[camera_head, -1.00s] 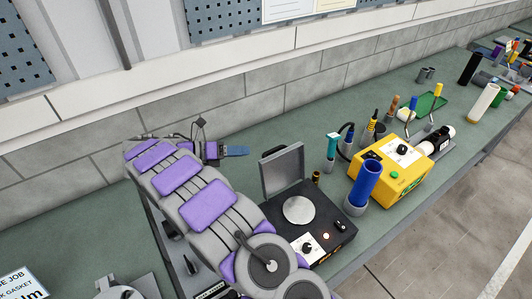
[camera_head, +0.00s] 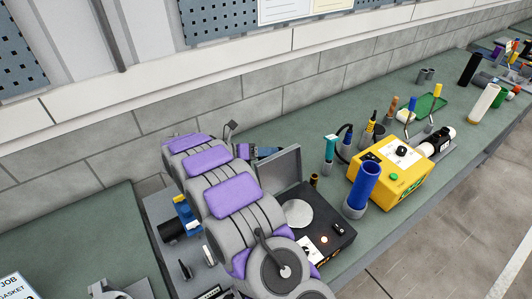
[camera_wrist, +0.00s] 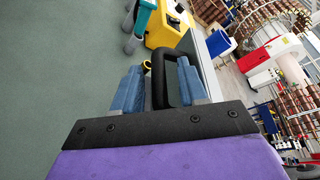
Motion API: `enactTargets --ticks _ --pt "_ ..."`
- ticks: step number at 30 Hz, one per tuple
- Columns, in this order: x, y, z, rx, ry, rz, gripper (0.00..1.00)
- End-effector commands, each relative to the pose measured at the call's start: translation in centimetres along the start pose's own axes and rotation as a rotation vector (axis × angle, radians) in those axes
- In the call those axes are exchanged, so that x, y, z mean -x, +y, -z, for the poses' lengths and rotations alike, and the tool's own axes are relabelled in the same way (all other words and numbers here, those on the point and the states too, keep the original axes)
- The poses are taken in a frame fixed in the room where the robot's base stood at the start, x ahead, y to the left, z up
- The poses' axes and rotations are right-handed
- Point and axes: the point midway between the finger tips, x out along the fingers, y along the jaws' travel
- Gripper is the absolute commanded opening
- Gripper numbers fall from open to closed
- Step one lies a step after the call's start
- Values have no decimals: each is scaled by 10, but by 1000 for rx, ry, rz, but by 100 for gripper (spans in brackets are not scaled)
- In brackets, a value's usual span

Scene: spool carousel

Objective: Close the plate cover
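The plate cover (camera_head: 280,173) is a grey panel standing raised at the back left of a black box (camera_head: 325,238). A round pale plate (camera_head: 297,213) lies open on the box's top. My gripper (camera_head: 268,152) is at the upper left edge of the cover, on its back side, with the cover hiding part of it. In the wrist view my gripper (camera_wrist: 158,70) has its two blue fingers apart. A dark looped piece (camera_wrist: 165,78) shows between them; I cannot tell whether it belongs to the cover or whether the fingers touch it.
A yellow box (camera_head: 390,172) and a blue cylinder in a grey cup (camera_head: 363,187) stand right of the black box. Tools in holders, including a teal-handled one (camera_head: 329,150), stand behind. The green bench (camera_head: 290,128) is clear along the wall. My arm hides the box's left side.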

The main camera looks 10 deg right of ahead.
Motion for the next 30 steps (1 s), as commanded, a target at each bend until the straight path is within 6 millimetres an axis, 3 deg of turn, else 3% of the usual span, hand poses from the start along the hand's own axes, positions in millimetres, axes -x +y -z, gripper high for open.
enactTargets --ticks 2,13,30 --pt "2 1 0 0 -2 0 36" --pt "1 1 1 2 0 -2 0" --pt "-2 1 3 4 7 -1 0"
